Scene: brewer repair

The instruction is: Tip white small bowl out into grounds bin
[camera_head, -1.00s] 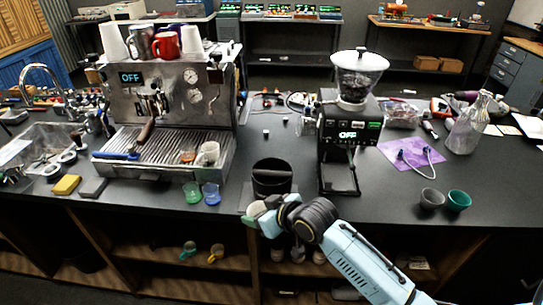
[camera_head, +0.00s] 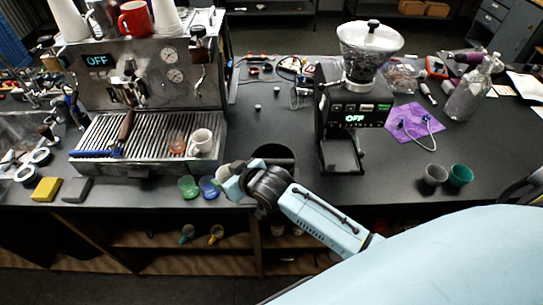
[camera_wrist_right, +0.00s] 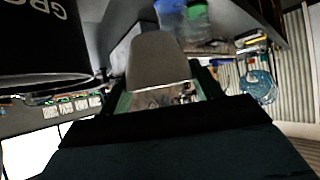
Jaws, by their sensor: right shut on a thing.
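The grounds bin (camera_head: 274,152) is a black round bin on the counter's front part, right of the espresso machine. Its dark side with pale lettering fills the upper left of the wrist view (camera_wrist_right: 40,50). My right gripper (camera_head: 230,180) is just in front and left of the bin, partly covering it. It is shut on the white small bowl (camera_head: 222,173), which shows as a pale patch at the fingertips. In the wrist view the bowl (camera_wrist_right: 158,62) looks grey between the green fingertips, beside the bin and not over it. The bowl's inside is hidden. My left gripper is not in view.
A green cup (camera_head: 188,187) and a blue cup (camera_head: 209,188) stand close left of my right gripper. The espresso machine (camera_head: 150,75) is behind them. The grinder (camera_head: 352,120) stands right of the bin. Grey (camera_head: 435,175) and teal cups (camera_head: 460,175) are farther right.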

